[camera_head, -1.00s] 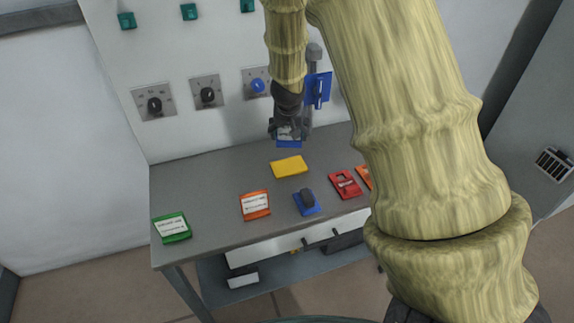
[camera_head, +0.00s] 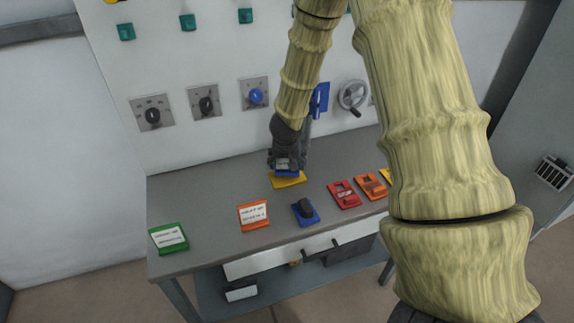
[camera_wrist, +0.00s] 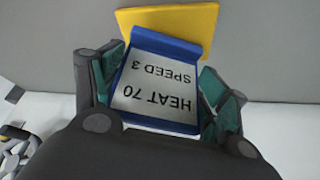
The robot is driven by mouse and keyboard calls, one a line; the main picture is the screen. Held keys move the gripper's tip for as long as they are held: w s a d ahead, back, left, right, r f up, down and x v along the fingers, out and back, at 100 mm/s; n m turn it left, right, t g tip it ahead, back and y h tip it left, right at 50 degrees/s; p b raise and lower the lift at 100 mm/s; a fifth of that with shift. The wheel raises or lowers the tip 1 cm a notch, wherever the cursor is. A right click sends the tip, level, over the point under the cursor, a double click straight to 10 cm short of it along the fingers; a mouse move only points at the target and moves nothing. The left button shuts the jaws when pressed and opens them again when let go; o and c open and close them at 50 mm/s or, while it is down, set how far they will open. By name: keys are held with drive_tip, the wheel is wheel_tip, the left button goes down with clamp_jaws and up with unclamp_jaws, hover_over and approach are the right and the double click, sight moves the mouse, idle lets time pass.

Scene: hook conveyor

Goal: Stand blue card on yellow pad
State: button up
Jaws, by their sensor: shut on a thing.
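The blue card with a white label reading "HEAT 70 SPEED 3" (camera_wrist: 158,85) is between the two fingers of my gripper (camera_wrist: 165,90) in the wrist view. My gripper is shut on it. In the head view my gripper (camera_head: 287,165) is low over the yellow pad (camera_head: 289,183), with the blue card (camera_head: 288,173) just under its fingers. In the wrist view the yellow pad (camera_wrist: 180,18) shows beyond the card's blue edge. I cannot tell whether the card's edge touches the pad.
Dials (camera_head: 205,101) and a handwheel (camera_head: 353,94) are on the wall behind.

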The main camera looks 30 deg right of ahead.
drive_tip(key=shift+f, duration=0.8)
drive_tip(key=shift+f, duration=0.1)
drive_tip(key=o, duration=1.5)
drive_tip(key=shift+r, duration=0.4)
drive_tip(key=v, duration=1.1)
drive_tip(key=shift+s+r+p, duration=0.15)
drive_tip(key=shift+r+p, duration=0.05)
drive_tip(key=shift+p, duration=0.2)
